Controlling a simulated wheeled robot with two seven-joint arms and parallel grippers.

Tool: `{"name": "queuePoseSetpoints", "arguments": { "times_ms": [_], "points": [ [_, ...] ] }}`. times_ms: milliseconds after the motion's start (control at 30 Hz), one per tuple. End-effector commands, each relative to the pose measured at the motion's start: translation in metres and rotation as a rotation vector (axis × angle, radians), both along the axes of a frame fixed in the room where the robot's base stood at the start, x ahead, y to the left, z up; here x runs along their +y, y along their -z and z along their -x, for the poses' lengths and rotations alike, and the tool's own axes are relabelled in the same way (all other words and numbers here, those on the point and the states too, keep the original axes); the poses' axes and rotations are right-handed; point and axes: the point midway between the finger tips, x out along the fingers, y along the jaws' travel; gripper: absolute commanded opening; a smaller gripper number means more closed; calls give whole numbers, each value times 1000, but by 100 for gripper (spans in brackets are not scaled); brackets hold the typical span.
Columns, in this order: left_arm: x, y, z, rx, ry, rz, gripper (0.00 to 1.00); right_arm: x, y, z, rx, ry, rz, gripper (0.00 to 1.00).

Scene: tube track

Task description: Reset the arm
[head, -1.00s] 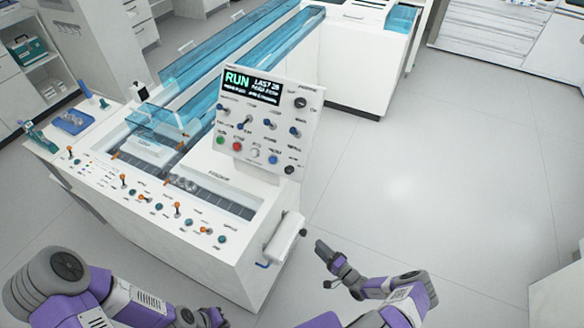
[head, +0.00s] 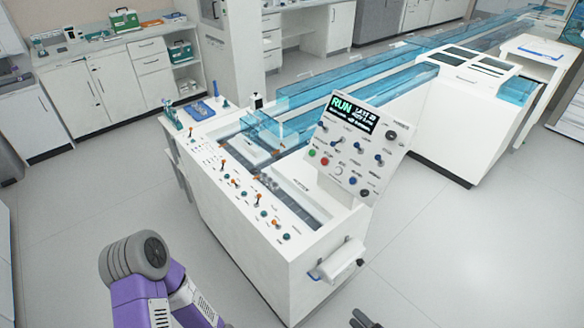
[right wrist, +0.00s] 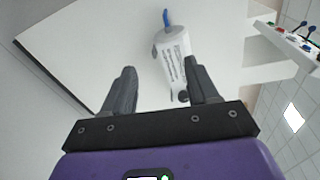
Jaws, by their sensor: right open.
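My right gripper (head: 362,318) shows only as dark fingertips at the bottom edge of the head view, in front of the console's near end. In the right wrist view my right gripper (right wrist: 162,78) is open, with two dark fingers apart and nothing held. A white cylinder (head: 337,260) is mounted on the end of the white console (head: 285,270). A white cylindrical part with a blue tip (right wrist: 172,50) appears beyond the fingers in the wrist view; contact is not evident. My left arm enters at lower left of the head view, its gripper out of sight.
The console carries a tilted control panel (head: 352,150) reading RUN, several knobs and levers, and a blue transparent track cover (head: 300,90) running back right. White cabinets (head: 110,85) stand at back left. Floor is clear right and left of the console.

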Motion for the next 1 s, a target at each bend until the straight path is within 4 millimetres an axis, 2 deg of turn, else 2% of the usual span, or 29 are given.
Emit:
{"name": "queuePoseSetpoints", "arguments": {
  "times_ms": [33, 167, 267, 300, 400, 500, 600, 700, 800, 900, 1000],
  "points": [
    [0, 0, 0, 1, 0, 0, 0, 19, -4, 2, 38, -78, -5, 59],
    [0, 0, 1, 3, 1, 1, 0, 68, -11, 19, 176, -293, 7, 59],
    [0, 0, 1, 3, 1, 1, 0, 106, -18, 45, 318, -487, 64, 59],
    [0, 0, 1, 3, 1, 1, 0, 120, -21, 59, 382, -568, 107, 59],
    [0, 0, 1, 3, 1, 1, 0, 140, -31, 98, 547, -747, 276, 59],
    [0, 0, 1, 3, 1, 1, 0, 142, -45, 130, 661, -845, 496, 59],
    [0, 0, 1, 3, 1, 1, 0, 135, -65, 146, 697, -861, 709, 59],
    [0, 0, 1, 3, 1, 1, 0, 132, -88, 151, 668, -828, 862, 59],
    [0, 0, 1, 3, 1, 1, 0, 134, -108, 152, 619, -785, 942, 59],
    [0, 0, 1, 3, 1, 1, 0, 137, -122, 151, 580, -755, 975, 59],
    [0, 0, 1, 3, 1, 1, 0, 138, -128, 151, 563, -739, 982, 59]
  ]
}}
